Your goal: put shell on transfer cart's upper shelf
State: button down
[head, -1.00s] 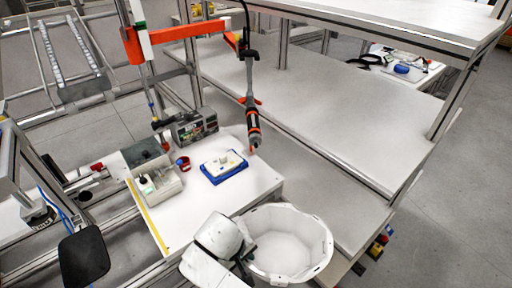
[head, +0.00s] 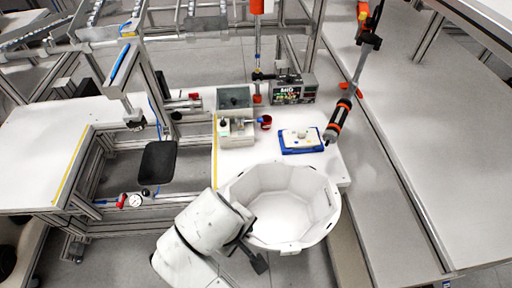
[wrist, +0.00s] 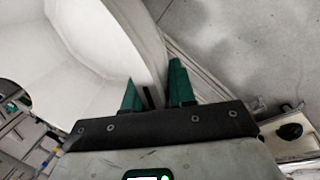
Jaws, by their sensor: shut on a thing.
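The shell, a white faceted open bowl (head: 290,205), is held mouth up at the lower middle of the head view. My gripper (head: 245,243) is shut on its near left rim, with my white arm behind it. In the wrist view, the green fingertips of my gripper (wrist: 155,92) stand on either side of the shell's wall (wrist: 95,45). A long white shelved unit (head: 430,140) runs down the right of the head view, with a lower shelf (head: 350,235) beneath. I cannot tell for sure whether it is the transfer cart.
A white workbench (head: 230,165) lies just beyond the shell, bearing a blue tray (head: 302,147), a grey box (head: 235,130) and a display unit (head: 293,92). A black-and-orange tool (head: 338,120) hangs to the right. A black pad (head: 158,162) and metal frames stand left.

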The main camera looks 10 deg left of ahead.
jog(key=w+a+f, duration=0.1)
jog(key=w+a, duration=0.1)
jog(key=w, duration=0.6)
jog(key=w+a+f+b, duration=0.1)
jog(key=w+a+f, duration=0.1)
jog(key=w, duration=0.6)
jog(key=shift+a+f, duration=0.25)
jog(key=shift+a, duration=0.1)
jog(key=shift+f, duration=0.15)
jog(key=c, duration=0.9)
grip_release()
jog(key=shift+c, duration=0.2)
